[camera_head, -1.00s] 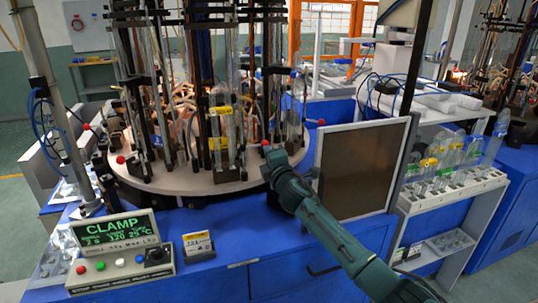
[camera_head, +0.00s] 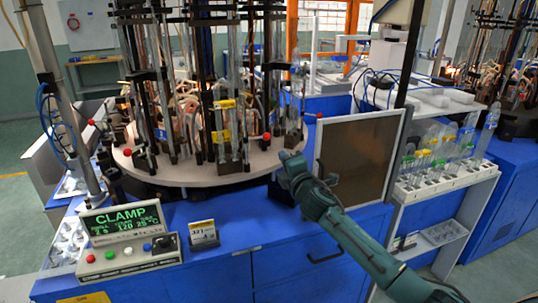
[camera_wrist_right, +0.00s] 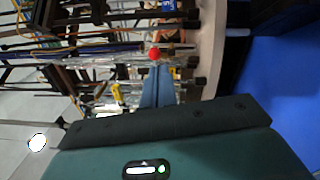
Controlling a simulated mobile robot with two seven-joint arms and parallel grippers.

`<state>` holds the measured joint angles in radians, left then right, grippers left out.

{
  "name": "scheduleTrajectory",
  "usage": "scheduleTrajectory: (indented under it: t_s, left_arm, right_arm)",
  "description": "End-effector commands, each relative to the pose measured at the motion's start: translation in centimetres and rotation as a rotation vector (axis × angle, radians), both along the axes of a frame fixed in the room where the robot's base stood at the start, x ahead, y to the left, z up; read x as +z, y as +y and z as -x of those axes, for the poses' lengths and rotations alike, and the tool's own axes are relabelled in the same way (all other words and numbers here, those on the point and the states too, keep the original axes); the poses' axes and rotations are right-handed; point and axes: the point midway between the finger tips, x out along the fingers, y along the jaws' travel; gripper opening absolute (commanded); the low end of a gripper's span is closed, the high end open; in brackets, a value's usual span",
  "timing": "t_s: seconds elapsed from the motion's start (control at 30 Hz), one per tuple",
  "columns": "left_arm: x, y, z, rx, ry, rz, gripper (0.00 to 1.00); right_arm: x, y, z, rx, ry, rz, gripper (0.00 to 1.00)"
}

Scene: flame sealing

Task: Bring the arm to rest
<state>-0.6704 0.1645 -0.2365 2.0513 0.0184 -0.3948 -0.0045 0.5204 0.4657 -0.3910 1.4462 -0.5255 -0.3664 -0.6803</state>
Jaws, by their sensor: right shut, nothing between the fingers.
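My right arm (camera_head: 345,225) reaches in from the lower right in the head view. Its gripper (camera_head: 291,160) is at the front right rim of the round carousel table (camera_head: 190,180), in front of the glass tubes. In the right wrist view the right gripper's fingers (camera_wrist_right: 157,84) are together and empty. A red ball knob (camera_wrist_right: 154,53) shows just beyond the fingertips there; whether they touch it I cannot tell. My left gripper is not in view.
A control panel (camera_head: 128,238) reading CLAMP stands at the front left, beside a small card (camera_head: 203,234). A dark framed panel (camera_head: 358,155) stands right of the gripper. A white rack (camera_head: 445,182) with glassware is further right.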

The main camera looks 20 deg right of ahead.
Motion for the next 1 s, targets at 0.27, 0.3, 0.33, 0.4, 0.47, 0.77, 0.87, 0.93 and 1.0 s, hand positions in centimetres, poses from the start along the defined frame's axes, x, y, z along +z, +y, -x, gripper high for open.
scheduleTrajectory:
  t_s: [0.27,0.3,0.33,0.4,0.47,0.77,0.87,0.93,1.0]
  left_arm:
    - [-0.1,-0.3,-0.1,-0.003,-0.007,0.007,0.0]
    - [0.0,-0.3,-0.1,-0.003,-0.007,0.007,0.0]
    - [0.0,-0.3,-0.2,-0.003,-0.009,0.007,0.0]
    - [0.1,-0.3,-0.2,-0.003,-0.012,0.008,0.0]
    - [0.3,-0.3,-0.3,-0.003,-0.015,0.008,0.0]
    - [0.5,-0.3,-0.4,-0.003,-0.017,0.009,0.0]
    - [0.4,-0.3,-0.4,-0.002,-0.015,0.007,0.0]
    - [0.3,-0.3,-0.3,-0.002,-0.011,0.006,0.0]
    - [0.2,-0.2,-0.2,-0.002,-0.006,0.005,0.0]
  right_arm:
    - [-0.3,-2.7,3.1,-0.001,0.001,0.0,0.0]
    - [-0.3,-2.9,3.3,-0.001,0.001,-0.001,0.0]
    - [-0.3,-2.9,3.4,-0.001,0.0,-0.001,0.0]
    - [-0.2,-3.0,3.5,0.0,0.0,-0.002,0.0]
    - [-0.2,-3.0,3.6,0.0,0.0,-0.003,0.0]
    - [-9.2,1.9,8.5,0.065,0.158,-0.301,0.0]
    - [-14.4,5.2,13.1,0.078,0.271,-0.538,0.0]
    - [-17.7,7.3,16.8,0.07,0.353,-0.716,0.0]
    - [-20.5,9.3,20.9,0.042,0.435,-0.902,0.0]
